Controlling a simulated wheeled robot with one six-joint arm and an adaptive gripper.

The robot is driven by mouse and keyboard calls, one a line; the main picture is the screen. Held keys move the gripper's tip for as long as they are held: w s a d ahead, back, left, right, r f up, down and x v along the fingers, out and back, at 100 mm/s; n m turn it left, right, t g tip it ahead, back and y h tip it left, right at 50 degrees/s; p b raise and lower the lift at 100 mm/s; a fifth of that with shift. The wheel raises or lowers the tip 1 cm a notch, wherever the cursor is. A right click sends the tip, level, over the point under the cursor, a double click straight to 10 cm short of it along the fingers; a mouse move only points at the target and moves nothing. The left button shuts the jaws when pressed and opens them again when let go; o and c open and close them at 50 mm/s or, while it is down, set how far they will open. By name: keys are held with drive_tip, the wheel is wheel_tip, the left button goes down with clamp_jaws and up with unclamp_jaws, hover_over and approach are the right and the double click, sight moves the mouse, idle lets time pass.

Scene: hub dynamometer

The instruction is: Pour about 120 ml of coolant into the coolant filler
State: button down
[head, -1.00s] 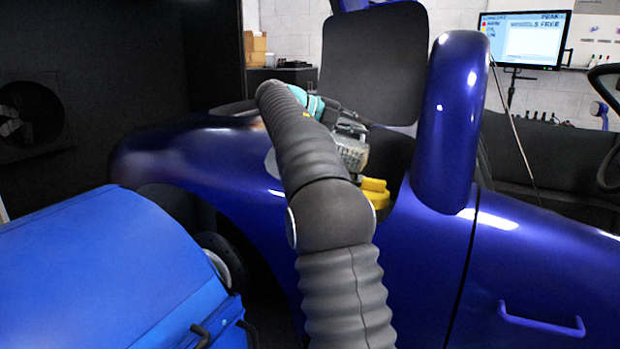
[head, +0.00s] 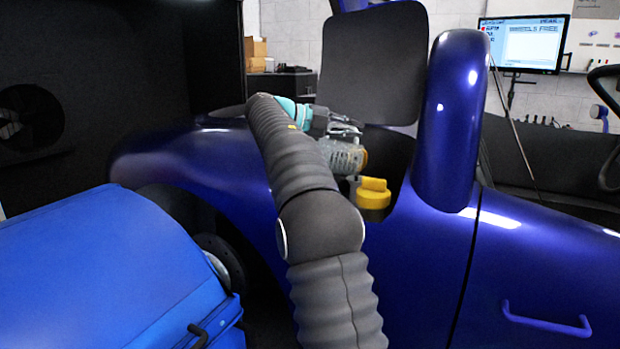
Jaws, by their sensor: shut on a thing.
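My gripper (head: 345,130), at the end of the arm beyond the teal wrist ring, is shut on a small greyish ribbed bottle (head: 340,153). The bottle lies tilted, with an amber-orange end (head: 364,160) pointing right. A yellow capped part (head: 373,193) stands in the dark opening of the blue car body, just below and right of the bottle. The bottle is apart from it in the picture. I cannot tell whether the yellow part is the coolant filler. The liquid inside and any stream are too small to make out. My arm hides part of the opening.
The blue car body (head: 540,250) fills the middle and right. A raised dark panel (head: 372,65) and a tall blue rounded part (head: 452,120) bound the opening. A bright blue cover (head: 100,270) is at lower left. A monitor (head: 520,43) stands behind.

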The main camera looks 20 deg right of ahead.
drive_tip(key=shift+a+r, duration=0.1)
drive_tip(key=shift+s+d+r+p, duration=0.15)
drive_tip(key=shift+d+r+p, duration=0.1)
drive_tip(key=shift+p, duration=0.1)
drive_tip(key=s+d+y+p, duration=0.1)
drive_tip(key=s+d+m+t+y+p, duration=0.1)
drive_tip(key=d+y+p, duration=0.1)
drive_tip(key=d+t+y+p, duration=0.1)
drive_tip(key=y, duration=0.1)
drive_tip(key=shift+s+d+f+m, duration=0.15)
drive_tip(key=shift+s+f+m, duration=0.25)
idle(0.8)
